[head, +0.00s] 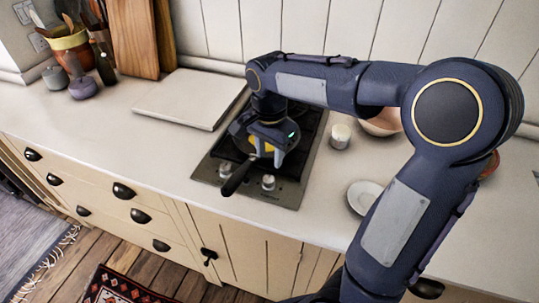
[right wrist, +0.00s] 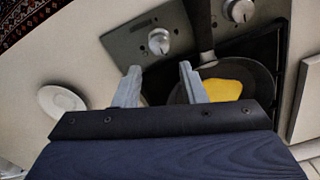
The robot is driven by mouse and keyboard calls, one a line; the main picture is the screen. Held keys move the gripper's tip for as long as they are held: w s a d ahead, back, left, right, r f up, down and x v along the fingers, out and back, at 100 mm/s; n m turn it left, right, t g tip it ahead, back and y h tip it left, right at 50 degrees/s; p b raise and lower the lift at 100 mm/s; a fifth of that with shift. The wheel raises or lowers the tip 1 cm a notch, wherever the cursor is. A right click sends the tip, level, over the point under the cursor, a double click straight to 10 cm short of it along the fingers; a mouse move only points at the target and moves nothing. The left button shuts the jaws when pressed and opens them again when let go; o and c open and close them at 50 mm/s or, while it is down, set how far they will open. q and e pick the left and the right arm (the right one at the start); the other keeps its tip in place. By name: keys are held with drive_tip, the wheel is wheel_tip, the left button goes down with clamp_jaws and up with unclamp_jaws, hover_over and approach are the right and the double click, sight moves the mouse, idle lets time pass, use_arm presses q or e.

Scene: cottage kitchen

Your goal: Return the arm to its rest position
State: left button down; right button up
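My right arm reaches in from the right and bends down over the stove (head: 280,192). My right gripper (head: 268,153) points down above a dark frying pan (head: 237,178), whose handle points to the front. In the right wrist view the two grey fingers (right wrist: 160,84) are apart with nothing held between them. The pan (right wrist: 255,80) holds a flat yellow food (right wrist: 222,90), apparently egg. The gripper hides part of the pan in the head view. My left gripper is not in view.
A small white pot (head: 340,136), a bowl (head: 383,123) and a white saucer (head: 362,197) stand right of the stove, close to my arm. A pale board (head: 187,101) lies left of it. Utensil pots (head: 68,45) stand at back left. The left front counter is clear.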

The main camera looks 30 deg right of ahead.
idle(0.3)
drive_tip(key=shift+s+r, duration=0.1)
drive_tip(key=shift+s, duration=0.25)
drive_tip(key=s+a+n+t+y, duration=0.2)
drive_tip(key=s+n, duration=0.4)
drive_tip(key=s, duration=0.2)
drive_tip(key=s+a+n+t+y, duration=0.1)
drive_tip(key=s+a+n+t, duration=0.1)
drive_tip(key=s+n, duration=0.3)
drive_tip(key=s+t, duration=0.1)
drive_tip(key=s, duration=0.3)
drive_tip(key=shift+a+f+n+t+y, duration=0.3)
drive_tip(key=shift+a+f+n+y, duration=0.05)
drive_tip(key=shift+f+n+y, duration=0.05)
